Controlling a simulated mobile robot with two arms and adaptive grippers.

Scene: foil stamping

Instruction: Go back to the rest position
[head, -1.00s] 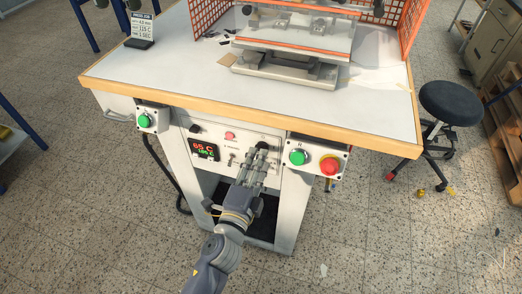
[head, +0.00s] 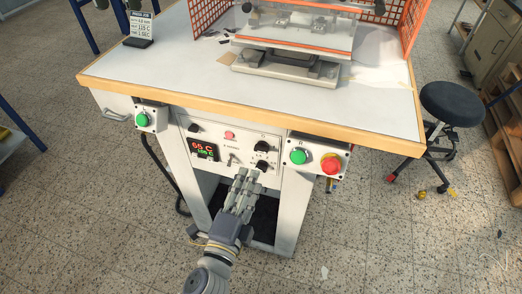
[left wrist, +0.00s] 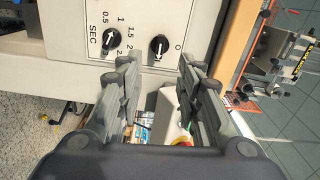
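My left gripper (head: 243,178) is in front of the machine's control panel (head: 226,157), just below and apart from its two black knobs, the upper knob (head: 263,146) and the lower knob (head: 261,164). In the left wrist view the left gripper (left wrist: 156,72) has its fingers apart with nothing between them. Beyond the fingertips are the dial knob marked SEC (left wrist: 110,41) and another knob (left wrist: 158,46). My right gripper is in neither view.
The panel has a lit display (head: 203,149) reading 65 C in red. Green buttons (head: 298,157) and a red button (head: 330,164) sit on boxes under the table edge (head: 250,108). The stamping press (head: 290,60) stands on top. A stool (head: 450,103) is at right. Floor in front is clear.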

